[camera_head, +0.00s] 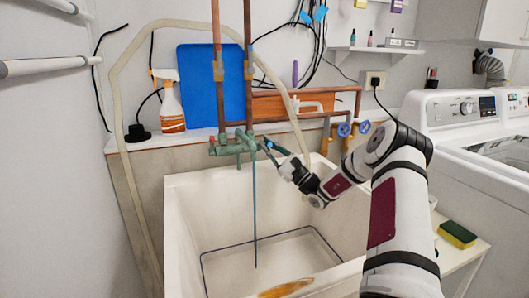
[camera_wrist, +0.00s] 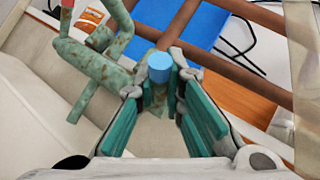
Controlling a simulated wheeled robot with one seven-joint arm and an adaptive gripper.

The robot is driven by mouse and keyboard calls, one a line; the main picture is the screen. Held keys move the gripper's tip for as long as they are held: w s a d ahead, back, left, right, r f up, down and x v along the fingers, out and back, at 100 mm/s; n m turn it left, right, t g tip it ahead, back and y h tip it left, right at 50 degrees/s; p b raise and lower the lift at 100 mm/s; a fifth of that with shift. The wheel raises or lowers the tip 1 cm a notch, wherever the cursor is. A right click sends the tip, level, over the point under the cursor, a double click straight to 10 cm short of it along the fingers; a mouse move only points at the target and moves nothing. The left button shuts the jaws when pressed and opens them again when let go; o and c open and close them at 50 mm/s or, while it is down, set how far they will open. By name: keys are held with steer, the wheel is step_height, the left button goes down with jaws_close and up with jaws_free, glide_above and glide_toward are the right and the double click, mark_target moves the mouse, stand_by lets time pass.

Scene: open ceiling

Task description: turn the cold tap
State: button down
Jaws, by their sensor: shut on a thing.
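The cold tap (camera_wrist: 159,66) has a round blue cap on a worn green body, seen in the middle of the wrist view. My gripper (camera_wrist: 160,84) has its green-padded fingers on both sides of the tap, shut on it. In the head view, my gripper (camera_head: 272,149) reaches in from the right to the right end of the green faucet (camera_head: 232,147). There the tap is small and partly hidden by the fingers. A red-marked tap (camera_head: 212,140) is at the faucet's left end. The finger contact points are partly hidden by the tap.
The white sink (camera_head: 190,220) lies below, with a narrow blue-green line (camera_head: 255,215) hanging from the faucet into it. Copper pipes (camera_head: 217,70) rise behind. A spray bottle (camera_head: 171,105) and blue board (camera_head: 205,85) stand at the back. A washing machine (camera_head: 450,110) is on the right.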

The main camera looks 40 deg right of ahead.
steer(key=shift+s+f+n+t+y+b, duration=0.1)
steer(key=shift+f+n+t+y+b, duration=0.3)
steer(key=shift+n+y+b, duration=0.6)
steer(key=shift+f+y, duration=0.1)
steer(key=shift+y, duration=0.2)
steer(key=c, duration=1.7)
jaws_free()
steer(key=shift+o, duration=0.2)
steer(key=shift+s, duration=0.1)
steer(key=v, duration=0.7)
steer(key=shift+s, duration=0.15)
steer(key=shift+d, duration=0.1)
